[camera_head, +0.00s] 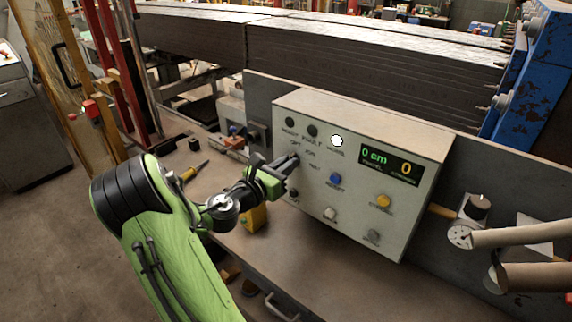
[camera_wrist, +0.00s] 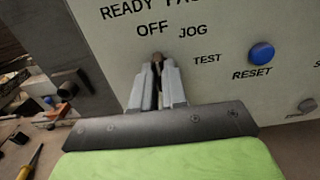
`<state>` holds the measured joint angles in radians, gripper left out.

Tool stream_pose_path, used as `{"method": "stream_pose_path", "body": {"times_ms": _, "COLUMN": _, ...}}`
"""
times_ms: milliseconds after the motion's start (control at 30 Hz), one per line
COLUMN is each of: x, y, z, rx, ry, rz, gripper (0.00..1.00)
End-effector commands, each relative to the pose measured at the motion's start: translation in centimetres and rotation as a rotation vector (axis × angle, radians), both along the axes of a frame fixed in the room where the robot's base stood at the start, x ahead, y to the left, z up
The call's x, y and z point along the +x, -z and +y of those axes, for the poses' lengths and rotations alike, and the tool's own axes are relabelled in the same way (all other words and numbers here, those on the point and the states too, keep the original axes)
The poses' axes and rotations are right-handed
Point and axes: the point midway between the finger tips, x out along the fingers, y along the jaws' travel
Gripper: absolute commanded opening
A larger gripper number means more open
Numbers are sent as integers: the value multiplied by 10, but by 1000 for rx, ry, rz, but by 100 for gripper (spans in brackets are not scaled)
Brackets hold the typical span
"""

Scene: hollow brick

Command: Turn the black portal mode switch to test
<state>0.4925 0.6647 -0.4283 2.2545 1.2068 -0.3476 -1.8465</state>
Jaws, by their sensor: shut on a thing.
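The black portal mode switch (camera_wrist: 157,58) is on the light grey control box (camera_head: 360,125), below the labels OFF and JOG and left of TEST. My gripper (camera_head: 288,165) reaches the box's left part and is shut on the switch; in the wrist view the fingers (camera_wrist: 157,80) close on either side of it. Only the knob's tip shows between the fingers, so I cannot tell exactly which label it points to. In the head view my gripper hides most of the switch.
A blue RESET button (camera_head: 336,178), a yellow button (camera_head: 383,201) and a white button (camera_head: 330,213) are nearby on the panel. A white lamp (camera_head: 337,140) is lit, and the display (camera_head: 391,160) reads 0 cm and 0. A screwdriver (camera_head: 193,171) lies on the bench left.

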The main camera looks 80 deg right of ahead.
Motion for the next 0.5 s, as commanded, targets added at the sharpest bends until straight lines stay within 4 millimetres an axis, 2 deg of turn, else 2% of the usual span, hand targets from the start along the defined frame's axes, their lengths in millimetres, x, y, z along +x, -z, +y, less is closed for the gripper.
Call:
{"method": "stream_pose_path", "body": {"times_ms": 267, "x": 0, "y": 0, "z": 0, "rx": -5, "ry": 0, "rz": -11, "gripper": 0}}
{"method": "stream_pose_path", "body": {"times_ms": 500, "x": 0, "y": 0, "z": 0, "rx": -41, "ry": 0, "rz": -99, "gripper": 0}}
